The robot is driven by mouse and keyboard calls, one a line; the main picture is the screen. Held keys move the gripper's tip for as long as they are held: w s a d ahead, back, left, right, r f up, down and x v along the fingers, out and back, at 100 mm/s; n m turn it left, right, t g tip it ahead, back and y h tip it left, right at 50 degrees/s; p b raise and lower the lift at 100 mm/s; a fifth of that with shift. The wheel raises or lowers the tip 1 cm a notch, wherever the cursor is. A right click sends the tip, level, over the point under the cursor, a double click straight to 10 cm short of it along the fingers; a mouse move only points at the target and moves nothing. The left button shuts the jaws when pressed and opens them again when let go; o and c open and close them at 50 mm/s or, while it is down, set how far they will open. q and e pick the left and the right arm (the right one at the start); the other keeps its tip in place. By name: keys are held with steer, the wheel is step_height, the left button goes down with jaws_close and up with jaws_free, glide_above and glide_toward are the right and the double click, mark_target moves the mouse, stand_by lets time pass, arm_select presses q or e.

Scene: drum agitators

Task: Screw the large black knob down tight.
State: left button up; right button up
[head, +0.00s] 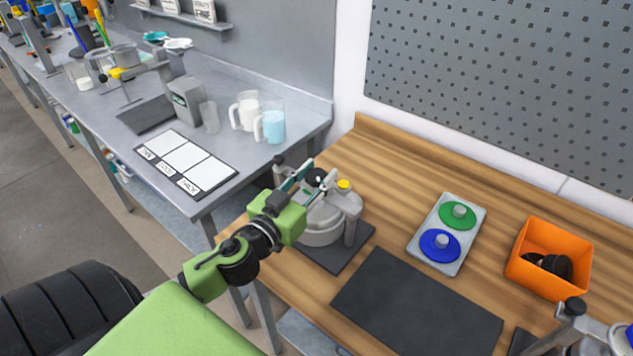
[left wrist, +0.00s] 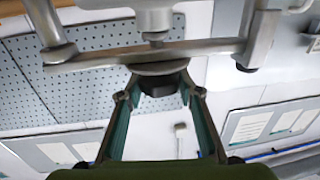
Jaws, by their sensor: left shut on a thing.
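The large black knob (head: 317,176) sits on top of the clamp bar of a grey drum agitator (head: 322,226) on the wooden bench. My left gripper (head: 310,179) reaches in from the left at the top of this agitator and is shut on the black knob. In the left wrist view, the black knob (left wrist: 158,85) lies between the fingertips of my left gripper (left wrist: 157,92), right against the metal clamp bar (left wrist: 100,60). The fingers partly cover the knob in the head view. My right gripper is not in view.
A small yellow knob (head: 344,185) is close beside the gripper. A dark mat (head: 415,310), a tray (head: 466,200) with green and blue discs, and an orange bin (head: 520,268) are to the right. Another agitator (head: 598,335) stands at lower right. A grey bench (head: 225,145) is at left.

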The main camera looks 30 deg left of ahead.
arm_select(q)
steer(key=m+h, duration=0.1)
steer(key=h, duration=0.1)
steer(key=shift+a+m+h, duration=0.1)
steer(key=shift+m+h, duration=0.3)
steer(key=m+h, duration=0.1)
steer(key=h, duration=0.1)
steer(key=m+g+h, duration=0.1)
steer(key=h, duration=0.1)
steer(key=shift+w+r+m, duration=0.1)
steer(key=shift+r+m, duration=0.05)
steer(key=shift+m, duration=0.25)
steer(key=m+g+h, duration=0.1)
steer(key=m+h, duration=0.1)
steer(key=shift+h, duration=0.4)
steer(key=m+g+h+b, duration=0.2)
steer(key=h, duration=0.1)
steer(key=shift+f+g, duration=0.2)
steer(key=shift+g, duration=0.1)
steer(key=shift+r+m+g+h+b, duration=0.2)
steer(key=shift+m+g+h+b, duration=1.05)
steer(key=shift+b, duration=0.35)
steer(key=o, duration=1.1)
